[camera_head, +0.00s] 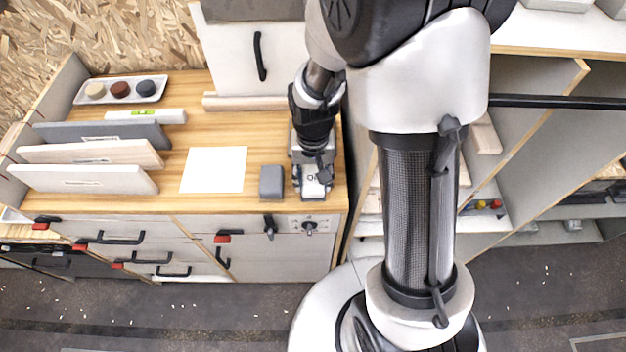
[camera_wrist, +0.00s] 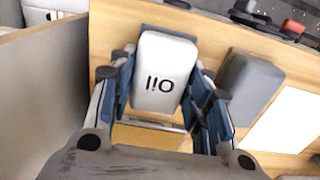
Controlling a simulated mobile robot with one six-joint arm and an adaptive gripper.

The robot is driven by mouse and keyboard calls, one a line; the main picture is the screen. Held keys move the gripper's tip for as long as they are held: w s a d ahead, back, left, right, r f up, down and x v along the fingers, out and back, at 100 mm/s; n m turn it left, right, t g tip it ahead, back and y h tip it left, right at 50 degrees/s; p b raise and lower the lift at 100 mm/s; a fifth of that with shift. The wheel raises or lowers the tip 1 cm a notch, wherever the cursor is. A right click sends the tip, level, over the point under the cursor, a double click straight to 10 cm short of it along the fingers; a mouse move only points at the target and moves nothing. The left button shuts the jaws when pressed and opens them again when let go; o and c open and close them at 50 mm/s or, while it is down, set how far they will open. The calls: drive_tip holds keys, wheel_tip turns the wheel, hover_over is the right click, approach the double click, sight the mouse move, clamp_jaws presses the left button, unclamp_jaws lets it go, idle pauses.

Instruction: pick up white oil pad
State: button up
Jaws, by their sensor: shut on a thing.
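The white oil pad (camera_wrist: 162,72) is a small white block with rounded corners and the word "Oil" on top. In the wrist view it sits between the two blue-lined fingers of my gripper (camera_wrist: 165,98), which are shut on it from both sides. In the head view my gripper (camera_head: 312,176) points down at the right end of the wooden worktop, and the white oil pad (camera_head: 313,188) shows partly below it. The fingers hide part of the pad there. I cannot tell whether the pad still touches what is under it.
A grey block (camera_head: 271,182) lies close to the left of the pad. A white sheet (camera_head: 214,169) lies farther left. Boards stand on edge (camera_head: 85,178) at the left, below a tray with three round pieces (camera_head: 120,90). A panel (camera_wrist: 42,85) borders my gripper's side.

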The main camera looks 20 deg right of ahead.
sight(313, 177)
drive_tip(key=shift+c, duration=1.4)
wheel_tip(313, 177, up, 20)
drive_tip(key=p, duration=0.6)
drive_tip(key=shift+p, duration=0.3)
drive_tip(key=o, duration=0.5)
drive_tip(key=c, duration=0.4)
